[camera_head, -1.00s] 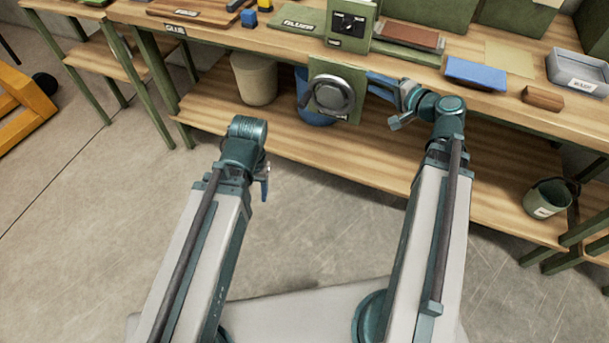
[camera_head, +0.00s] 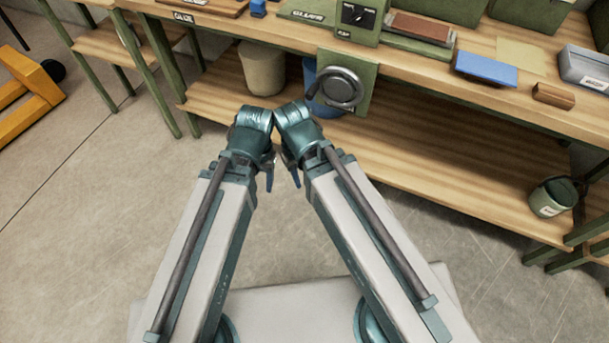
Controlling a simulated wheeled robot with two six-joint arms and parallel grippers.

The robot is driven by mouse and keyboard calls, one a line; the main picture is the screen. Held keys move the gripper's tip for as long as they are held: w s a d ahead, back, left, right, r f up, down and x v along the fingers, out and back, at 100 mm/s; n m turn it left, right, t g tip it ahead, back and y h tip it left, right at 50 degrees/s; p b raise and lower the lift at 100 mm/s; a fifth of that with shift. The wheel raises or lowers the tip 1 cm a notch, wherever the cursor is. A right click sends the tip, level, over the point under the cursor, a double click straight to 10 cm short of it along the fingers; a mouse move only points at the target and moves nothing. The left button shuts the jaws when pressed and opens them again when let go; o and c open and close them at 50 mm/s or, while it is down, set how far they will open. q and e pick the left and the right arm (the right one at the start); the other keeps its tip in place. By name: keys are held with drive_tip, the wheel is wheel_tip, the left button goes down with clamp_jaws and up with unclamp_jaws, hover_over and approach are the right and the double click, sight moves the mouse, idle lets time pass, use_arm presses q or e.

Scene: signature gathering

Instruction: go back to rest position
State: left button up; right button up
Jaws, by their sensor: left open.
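My two arms reach up from the bottom of the head view, folded, with their wrists close together in front of the bench. Of my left gripper (camera_head: 269,180) only a small blue part shows below the wrist, mostly hidden behind the arm; it is open and nothing shows in it. Of my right gripper (camera_head: 296,178) only a thin blue tip shows below its wrist, and its opening cannot be told. Both are apart from the workbench (camera_head: 470,95).
The bench front carries a green panel with a round crank wheel (camera_head: 340,88), just beyond my wrists. On the bench lie a blue pad (camera_head: 486,68), a wooden block (camera_head: 553,95) and a grey tray (camera_head: 585,68). Bins (camera_head: 262,70) stand on the lower shelf. Floor around my arms is clear.

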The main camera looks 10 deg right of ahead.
drive_tip(key=shift+r, duration=0.1)
wheel_tip(320, 180, up, 15)
drive_tip(key=p, duration=1.5)
idle(0.7)
